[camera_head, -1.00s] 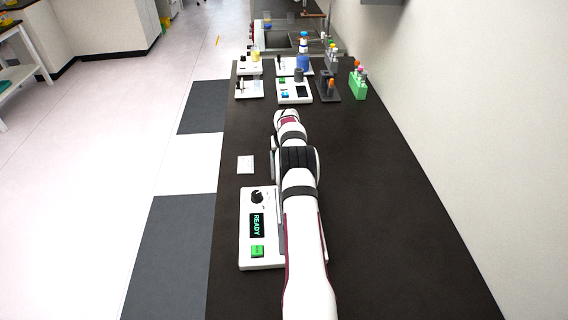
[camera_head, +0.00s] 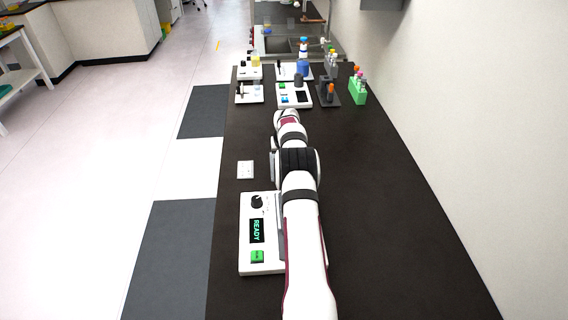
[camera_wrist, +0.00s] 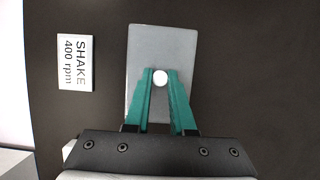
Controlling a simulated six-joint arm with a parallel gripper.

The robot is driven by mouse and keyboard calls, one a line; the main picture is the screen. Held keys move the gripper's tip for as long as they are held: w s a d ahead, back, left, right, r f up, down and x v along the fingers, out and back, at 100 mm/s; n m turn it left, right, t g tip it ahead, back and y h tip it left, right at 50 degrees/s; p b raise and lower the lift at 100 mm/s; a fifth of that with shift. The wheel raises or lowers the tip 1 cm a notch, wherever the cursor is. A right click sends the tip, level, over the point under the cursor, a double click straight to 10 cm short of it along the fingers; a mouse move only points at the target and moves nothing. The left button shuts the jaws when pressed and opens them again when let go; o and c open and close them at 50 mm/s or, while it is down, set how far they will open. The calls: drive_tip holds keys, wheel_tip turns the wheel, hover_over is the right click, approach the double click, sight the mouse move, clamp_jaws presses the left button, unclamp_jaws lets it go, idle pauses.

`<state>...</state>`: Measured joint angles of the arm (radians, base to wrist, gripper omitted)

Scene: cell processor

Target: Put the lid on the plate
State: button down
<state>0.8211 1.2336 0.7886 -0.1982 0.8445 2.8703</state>
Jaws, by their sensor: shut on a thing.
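In the wrist view, my gripper (camera_wrist: 160,78) has two teal fingers closed on a round white knob (camera_wrist: 160,77). The knob stands on a pale grey rectangular lid (camera_wrist: 147,47), which reaches out beyond the fingertips above the dark bench. I cannot tell whether the lid touches anything underneath. No separate plate can be made out in either view; one could be hidden under the lid or behind my arm. In the head view, my arm hides the gripper and the lid.
A card (camera_wrist: 76,62) reading "SHAKE 400 rpm" lies left of the lid. A white device (camera_head: 262,268) with a READY display stands beside my arm. Several small devices, a dark rack (camera_head: 328,94) and a green rack (camera_head: 357,91) stand farther back. The bench's right side is clear.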

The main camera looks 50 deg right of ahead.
drive_tip(key=r, duration=0.1)
drive_tip(key=s+r, duration=0.1)
drive_tip(key=r, duration=0.1)
drive_tip(key=shift+d+r, duration=0.1)
drive_tip(key=shift+d, duration=0.05)
drive_tip(key=s+d+r, duration=0.2)
drive_tip(key=s+r, duration=0.4)
drive_tip(key=s, duration=0.4)
drive_tip(key=shift+s+r, duration=0.15)
drive_tip(key=shift+s, duration=0.1)
drive_tip(key=c, duration=1.3)
unclamp_jaws()
drive_tip(key=shift+d, duration=0.1)
clamp_jaws()
